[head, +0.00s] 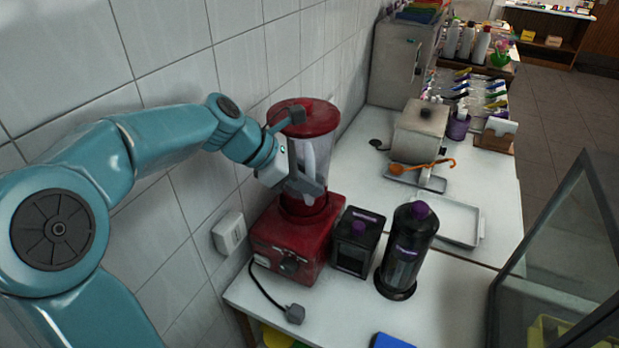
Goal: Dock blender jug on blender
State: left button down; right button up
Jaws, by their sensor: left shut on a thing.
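The blender jug (325,150) is clear with a red lid and stands upright over the red blender base (275,237). The base sits on the white counter against the tiled wall. My left gripper (303,160) is shut on the jug from its left side. The jug's lower end meets the top of the base, but I cannot tell whether it is fully seated. My gripper hides part of the jug's wall. My right gripper is not in view.
A black box (357,242) and a dark bottle with a purple cap (405,255) stand just right of the base. A plug (295,314) lies in front, and a wall socket (229,232) is to the left. A metal tray (449,220) lies farther back.

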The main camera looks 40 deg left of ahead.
pick_arm(q)
jog(key=shift+f+b, duration=0.45)
jog(key=shift+f, duration=0.1)
dwell(0.4)
jog(key=c, duration=1.2)
grip_release()
